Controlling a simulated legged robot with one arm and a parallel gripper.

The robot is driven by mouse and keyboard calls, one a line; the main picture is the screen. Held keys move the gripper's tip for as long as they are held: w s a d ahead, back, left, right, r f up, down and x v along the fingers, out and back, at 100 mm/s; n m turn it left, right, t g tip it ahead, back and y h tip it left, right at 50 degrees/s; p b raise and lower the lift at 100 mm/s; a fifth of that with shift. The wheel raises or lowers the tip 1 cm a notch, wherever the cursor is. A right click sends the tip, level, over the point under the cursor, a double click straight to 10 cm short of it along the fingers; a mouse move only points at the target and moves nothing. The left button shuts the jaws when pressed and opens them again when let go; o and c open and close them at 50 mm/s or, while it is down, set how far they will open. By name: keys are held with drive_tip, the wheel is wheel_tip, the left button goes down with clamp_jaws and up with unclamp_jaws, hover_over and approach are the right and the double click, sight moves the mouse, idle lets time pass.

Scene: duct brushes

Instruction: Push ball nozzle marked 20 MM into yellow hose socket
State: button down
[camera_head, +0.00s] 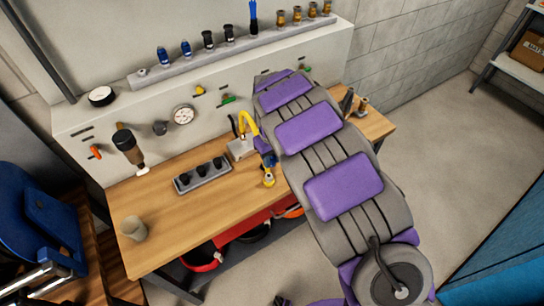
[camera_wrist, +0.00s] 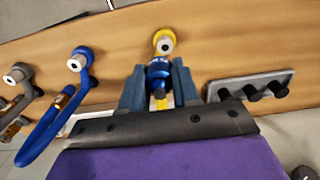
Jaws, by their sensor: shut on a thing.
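My gripper (camera_wrist: 159,84) is shut on a blue nozzle (camera_wrist: 158,72), which sits between the two fingers in the wrist view. Its pale marking is too small to read. The yellow hose socket (camera_wrist: 164,41), a yellow ring with a pale centre, shows just beyond the nozzle. I cannot tell whether the nozzle touches it or is inside it. In the head view the yellow hose (camera_head: 247,121) arches up from a block on the bench, and my arm hides part of this area. The blue nozzle (camera_head: 269,161) shows there beside a yellow end (camera_head: 268,181).
A grey tray with black pegs (camera_head: 203,174) and a beige cup (camera_head: 134,228) stand on the wooden bench. Several nozzles line the back shelf (camera_head: 190,65). The bench's front left is mostly clear.

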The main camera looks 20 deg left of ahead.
drive_tip(key=shift+a+f, duration=0.75)
drive_tip(key=shift+a, duration=0.2)
drive_tip(key=shift+a+f, duration=0.15)
drive_tip(key=shift+f, duration=0.2)
drive_tip(key=shift+d+f+b, duration=0.35)
drive_tip(key=shift+d+f, duration=0.1)
drive_tip(key=shift+f, duration=0.25)
drive_tip(key=shift+d+f+b, duration=0.35)
drive_tip(key=shift+d+f, duration=0.05)
drive_tip(key=shift+f, duration=0.7)
drive_tip(key=shift+a+f, duration=0.2)
drive_tip(key=shift+a, duration=0.45)
drive_tip(key=shift+d+r, duration=0.15)
drive_tip(key=shift+d, duration=0.4)
drive_tip(key=shift+a, duration=0.65)
drive_tip(key=shift+d+p, duration=0.4)
